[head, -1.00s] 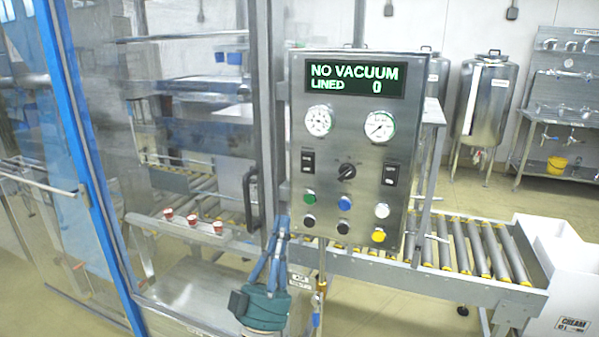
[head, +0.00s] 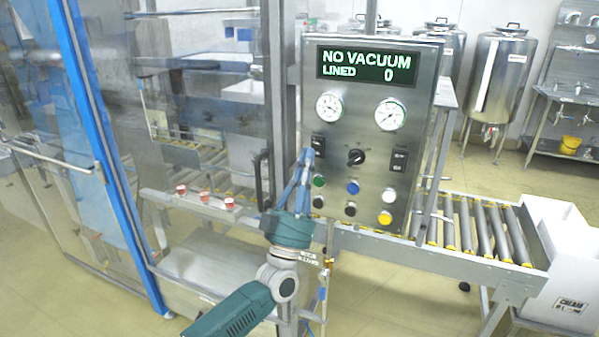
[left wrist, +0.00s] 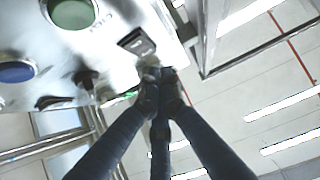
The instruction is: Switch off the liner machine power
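The liner machine's control panel (head: 372,230) stands upright, its lit display (head: 367,67) reading "NO VACUUM" and "LINED 0". A black rocker switch (head: 318,143) is on its left side, another (head: 398,159) on its right, with a black rotary knob (head: 356,157) between them. My left gripper (head: 307,154) has its blue fingers pointing up at the left rocker switch. In the left wrist view the fingertips (left wrist: 160,78) are together, empty, just beside the black switch (left wrist: 137,42). Whether they touch it I cannot tell. The right gripper is not in view.
Green (head: 319,181), blue (head: 352,187), white (head: 389,196) and yellow (head: 385,218) buttons sit lower on the panel. A clear guard door (head: 200,100) is to the left. A roller conveyor (head: 470,225) leads right to a white box (head: 565,260).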

